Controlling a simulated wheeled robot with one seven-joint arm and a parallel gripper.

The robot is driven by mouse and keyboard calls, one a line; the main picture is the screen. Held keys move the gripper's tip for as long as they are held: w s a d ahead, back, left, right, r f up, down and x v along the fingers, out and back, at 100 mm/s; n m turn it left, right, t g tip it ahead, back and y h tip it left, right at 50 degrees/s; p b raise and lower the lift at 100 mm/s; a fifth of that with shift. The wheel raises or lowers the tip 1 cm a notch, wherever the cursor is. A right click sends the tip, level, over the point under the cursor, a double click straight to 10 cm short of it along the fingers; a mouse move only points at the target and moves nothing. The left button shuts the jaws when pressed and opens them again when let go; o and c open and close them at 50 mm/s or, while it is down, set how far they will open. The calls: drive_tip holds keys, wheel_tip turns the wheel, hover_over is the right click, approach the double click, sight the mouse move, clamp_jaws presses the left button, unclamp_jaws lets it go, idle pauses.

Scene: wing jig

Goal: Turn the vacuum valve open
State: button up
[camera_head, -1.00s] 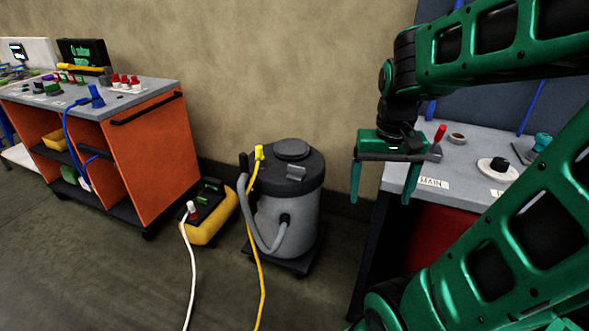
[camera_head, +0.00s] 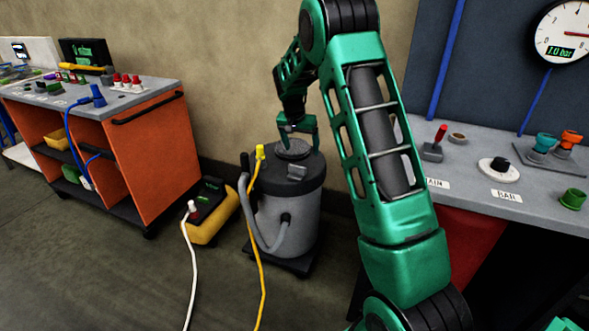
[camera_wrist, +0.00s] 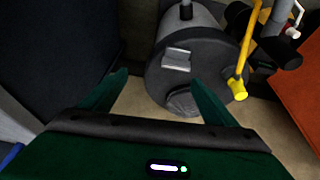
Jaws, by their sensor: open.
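My gripper (camera_head: 299,146) is open and empty above the lid of the grey shop vacuum (camera_head: 288,222), in the middle of the head view. In the wrist view its spread fingers (camera_wrist: 160,78) point toward the vacuum's dark lid (camera_wrist: 210,65), with nothing between them. At the right, the grey bench carries a red lever (camera_head: 440,133) behind a partly covered label ending in "AIN". A black knob on a white disc (camera_head: 499,165) stands behind the "BAR" label. No control is labelled as the vacuum valve, so I cannot tell which it is.
A yellow-and-black unit (camera_head: 208,210) sits on the floor. An orange cart (camera_head: 155,150) stands left. Teal (camera_head: 545,142) and orange (camera_head: 571,139) fittings and a gauge (camera_head: 567,32) are at right. My arm covers the bench's left edge.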

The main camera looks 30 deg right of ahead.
approach(296, 167)
drive_tip(key=x, duration=0.9)
drive_tip(key=shift+d, duration=0.15)
drive_tip(key=c, duration=1.1)
drive_tip(key=shift+o, duration=0.2)
drive_tip(key=shift+a+f, duration=0.1)
drive_tip(key=shift+a, duration=0.1)
drive_tip(key=shift+d, duration=0.1)
